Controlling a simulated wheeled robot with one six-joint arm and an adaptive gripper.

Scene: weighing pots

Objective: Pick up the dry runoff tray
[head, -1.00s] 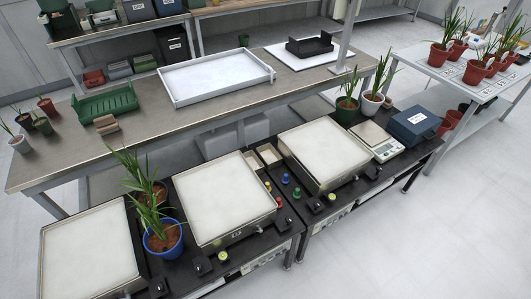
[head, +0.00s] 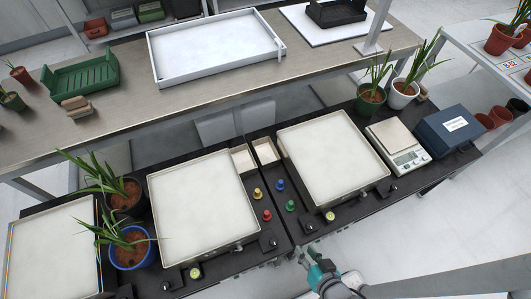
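A large shallow white tray (head: 151,61) with a low raised rim lies on the steel bench at the top middle of the head view, and it looks empty. No label on it can be read, and I cannot tell from its surface whether it is dry. My gripper (head: 306,254) shows at the bottom, in front of the black weighing bench and well apart from the white tray. It is small in view, its fingers are hard to make out, and nothing shows held in it.
A green tray (head: 85,79) and a black tray (head: 340,14) on a white board flank the white tray. Weighing platforms (head: 203,194), potted plants (head: 371,98), a small scale (head: 398,145) and a blue box (head: 450,130) crowd the nearer black bench. A post (head: 377,25) rises at right.

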